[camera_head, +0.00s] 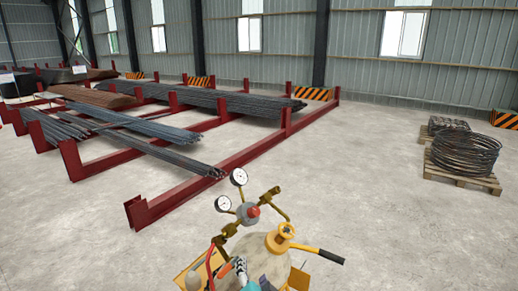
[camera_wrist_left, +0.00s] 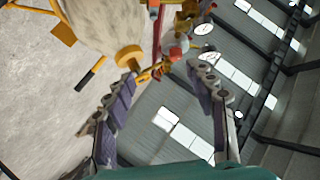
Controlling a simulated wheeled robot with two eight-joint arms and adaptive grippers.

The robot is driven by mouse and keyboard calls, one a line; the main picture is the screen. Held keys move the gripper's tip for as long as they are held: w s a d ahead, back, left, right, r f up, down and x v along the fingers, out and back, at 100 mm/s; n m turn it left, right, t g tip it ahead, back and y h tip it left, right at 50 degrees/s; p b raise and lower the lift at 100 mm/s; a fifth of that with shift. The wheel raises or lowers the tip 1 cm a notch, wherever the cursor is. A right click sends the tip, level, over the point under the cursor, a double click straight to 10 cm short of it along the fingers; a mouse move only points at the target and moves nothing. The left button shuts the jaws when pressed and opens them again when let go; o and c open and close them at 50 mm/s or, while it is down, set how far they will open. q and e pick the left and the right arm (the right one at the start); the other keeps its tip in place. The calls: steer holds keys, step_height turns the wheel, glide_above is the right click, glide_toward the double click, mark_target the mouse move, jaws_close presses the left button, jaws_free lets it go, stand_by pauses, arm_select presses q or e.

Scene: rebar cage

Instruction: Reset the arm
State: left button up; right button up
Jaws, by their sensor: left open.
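My left gripper (camera_wrist_left: 163,74) is open in the left wrist view, its two dark fingers spread with nothing held between them. A yellow-brass valve fitting with round gauges shows beyond the fingertips. In the head view a small part of my left gripper (camera_head: 236,270) shows at the bottom edge, in front of a gas cylinder (camera_head: 270,262). The cylinder has a yellow valve cap (camera_head: 280,238), and a regulator (camera_head: 248,213) with two white gauges stands by it. I cannot tell whether the gripper touches them. My right gripper is in neither view.
A red steel rack (camera_head: 230,165) holding long bars (camera_head: 150,135) fills the left and middle. Wire coils (camera_head: 465,153) sit on a wooden pallet (camera_head: 460,179) at the right. Striped barriers (camera_head: 313,93) stand along the wall. The concrete floor at right centre is clear.

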arm_select(q)
steer(key=s+a+f+n+g+b, duration=0.2)
steer(key=a+f+b, duration=0.2)
steer(key=a+f, duration=0.35)
steer(key=s+a+f+n+g+b, duration=0.3)
steer(key=a+f+b, duration=0.25)
steer(key=f, duration=0.35)
steer(key=s+a+f+n+g+h+b, duration=0.1)
steer(key=s+a+f+n+b, duration=0.2)
steer(key=f, duration=0.6)
steer(key=s+b, duration=0.2)
steer(key=s, duration=0.1)
steer(key=shift+s+a+f+g+b, duration=0.2)
steer(key=shift+s+a+g+b, duration=0.05)
steer(key=shift+s+g+b, duration=0.15)
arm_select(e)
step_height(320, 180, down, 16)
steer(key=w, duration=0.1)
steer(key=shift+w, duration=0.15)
